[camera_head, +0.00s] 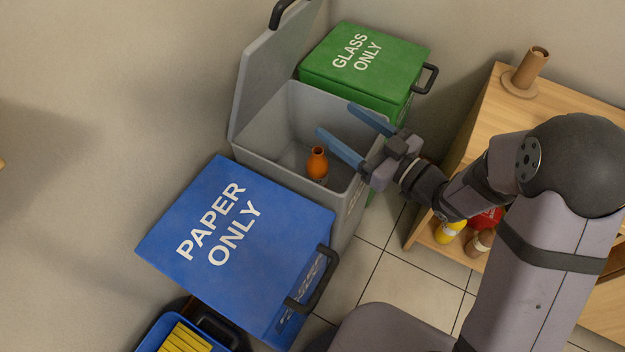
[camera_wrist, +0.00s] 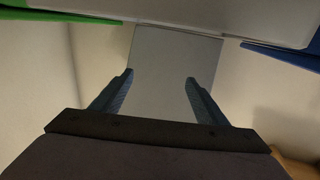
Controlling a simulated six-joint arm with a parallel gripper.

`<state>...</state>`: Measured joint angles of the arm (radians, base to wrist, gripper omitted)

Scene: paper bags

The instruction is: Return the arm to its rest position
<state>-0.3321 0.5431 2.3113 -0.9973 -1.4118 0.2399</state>
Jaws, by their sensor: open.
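My gripper (camera_head: 334,127) is over the open grey bin (camera_head: 262,112), with its two blue fingers spread and nothing between them. In the wrist view, my gripper (camera_wrist: 158,78) also shows its fingers wide apart, with a plain grey surface beyond them. An orange bottle or vase (camera_head: 317,164) is inside the grey bin, below the fingers and apart from them. The bin's lid (camera_head: 268,62) stands raised at the left. My arm reaches in from the right side of the head view.
A closed green "GLASS ONLY" bin (camera_head: 385,70) stands behind the grey bin, and a closed blue "PAPER ONLY" bin (camera_head: 200,215) in front. A wooden shelf unit (camera_head: 488,108) at right bears a brown roll (camera_head: 532,66). A blue tray (camera_head: 157,335) holds yellow items. Tiled floor shows between.

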